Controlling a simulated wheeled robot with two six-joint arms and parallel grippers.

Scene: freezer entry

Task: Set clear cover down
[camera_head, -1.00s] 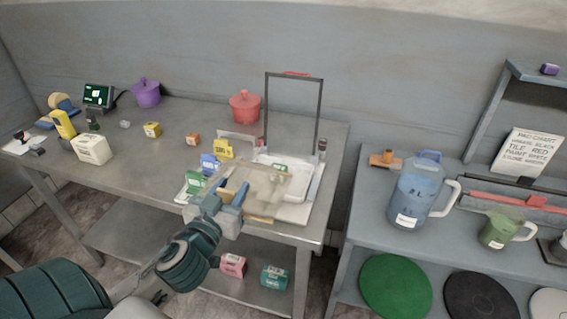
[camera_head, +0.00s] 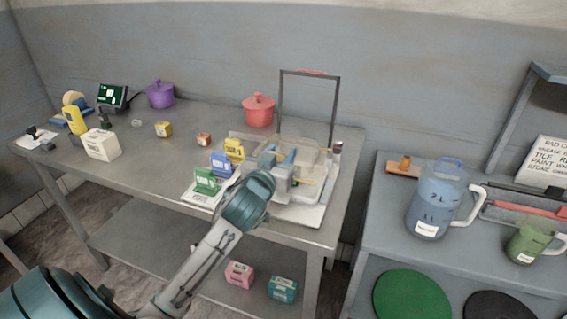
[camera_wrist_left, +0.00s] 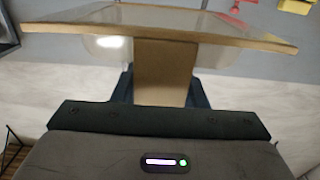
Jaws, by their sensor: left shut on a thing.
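The clear cover (camera_head: 305,150) is a see-through panel with a tan edge. My left gripper (camera_head: 276,157) is shut on it, over the white tray (camera_head: 310,212) at the right end of the steel table. In the left wrist view the cover (camera_wrist_left: 215,22) spans the top of the picture, and a tan tab (camera_wrist_left: 165,75) runs down between the fingers of my left gripper (camera_wrist_left: 165,92). I cannot tell whether the cover touches anything beneath it. The gripper and arm hide part of the tray. My right gripper is not in view.
A dark upright frame (camera_head: 282,105) stands behind the tray. Green (camera_head: 207,180), blue (camera_head: 222,164) and yellow (camera_head: 234,148) blocks sit left of it. A red pot (camera_head: 258,110) is behind. A blue jug (camera_head: 436,200) stands on the right bench. The table's middle has free room.

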